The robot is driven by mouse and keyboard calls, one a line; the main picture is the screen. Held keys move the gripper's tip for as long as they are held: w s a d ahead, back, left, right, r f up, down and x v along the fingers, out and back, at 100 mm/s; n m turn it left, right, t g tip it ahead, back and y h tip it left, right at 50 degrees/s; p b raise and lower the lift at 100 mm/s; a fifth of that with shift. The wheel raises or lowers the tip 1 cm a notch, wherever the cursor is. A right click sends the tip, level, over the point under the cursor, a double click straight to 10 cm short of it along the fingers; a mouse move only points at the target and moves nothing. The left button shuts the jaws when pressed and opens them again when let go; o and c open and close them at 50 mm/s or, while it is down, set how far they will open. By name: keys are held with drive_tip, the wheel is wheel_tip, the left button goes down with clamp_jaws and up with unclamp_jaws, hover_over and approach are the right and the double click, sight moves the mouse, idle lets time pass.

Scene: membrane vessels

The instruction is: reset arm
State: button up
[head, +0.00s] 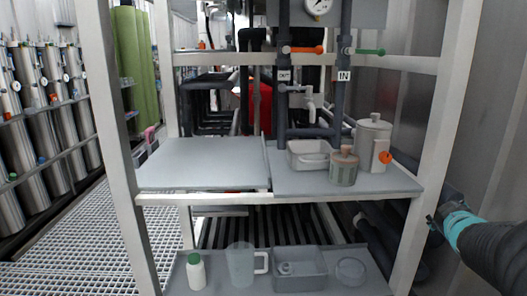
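My gripper and arm do not show clearly anywhere in the head view. The head view faces a pale metal frame (120,150) with two shelf levels. Nothing in view is seen to be held.
The upper shelf (200,165) is bare on its left. Below are a green-capped bottle (196,272), a jug (240,265) and a grey bin (300,270). A ribbed hose (490,245) is at right.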

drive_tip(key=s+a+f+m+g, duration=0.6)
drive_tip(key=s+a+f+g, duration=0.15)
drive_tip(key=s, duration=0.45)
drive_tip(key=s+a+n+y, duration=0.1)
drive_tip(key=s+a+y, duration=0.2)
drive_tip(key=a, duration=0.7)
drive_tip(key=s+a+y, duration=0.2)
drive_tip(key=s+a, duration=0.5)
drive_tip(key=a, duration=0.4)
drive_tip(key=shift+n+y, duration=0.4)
